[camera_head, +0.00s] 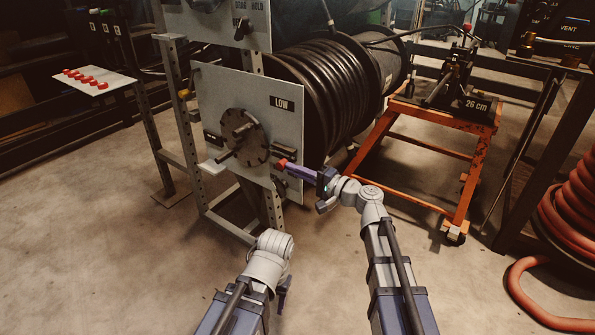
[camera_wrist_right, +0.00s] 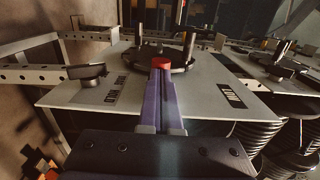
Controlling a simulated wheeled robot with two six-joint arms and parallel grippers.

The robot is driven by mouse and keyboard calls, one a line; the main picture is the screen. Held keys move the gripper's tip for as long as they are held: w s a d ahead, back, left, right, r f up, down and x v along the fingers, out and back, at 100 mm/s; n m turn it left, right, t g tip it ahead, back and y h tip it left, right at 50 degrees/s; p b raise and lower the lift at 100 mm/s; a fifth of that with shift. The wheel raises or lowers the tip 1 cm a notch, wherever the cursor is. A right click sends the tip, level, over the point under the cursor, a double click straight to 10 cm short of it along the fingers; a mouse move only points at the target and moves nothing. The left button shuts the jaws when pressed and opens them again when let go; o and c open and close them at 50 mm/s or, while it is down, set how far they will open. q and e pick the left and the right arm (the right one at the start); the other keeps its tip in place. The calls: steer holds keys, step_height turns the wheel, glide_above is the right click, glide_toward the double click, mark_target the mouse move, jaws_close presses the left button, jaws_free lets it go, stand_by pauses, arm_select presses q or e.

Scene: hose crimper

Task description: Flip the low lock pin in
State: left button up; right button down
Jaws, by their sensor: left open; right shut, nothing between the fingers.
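The panel marked LOW (camera_head: 235,85) carries a round dark plate (camera_head: 240,137) with handles and several holes. The plate also shows in the right wrist view (camera_wrist_right: 185,50). A dark bar (camera_head: 287,151) sits at the panel's lower right. My right gripper (camera_head: 286,165) is shut, its purple fingers pointing at this edge of the plate. A small red piece (camera_wrist_right: 160,63) shows right at its fingertips; I cannot tell whether it is a lock pin's end, nor whether they touch. My left gripper (camera_head: 285,290) is open and low in front, partly hidden by its own wrist, away from the panel.
A black hose reel (camera_head: 330,85) stands behind the panel. An orange stand (camera_head: 440,115) is to the right, with a red hose coil (camera_head: 570,220) beyond. A white tray (camera_head: 100,82) with red pieces is at the left. The floor in front is clear.

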mark_target(285, 162)
steer(key=shift+w+a, duration=0.1)
arm_select(q)
steer(key=shift+d, duration=0.1)
arm_select(e)
steer(key=shift+x, duration=1.6)
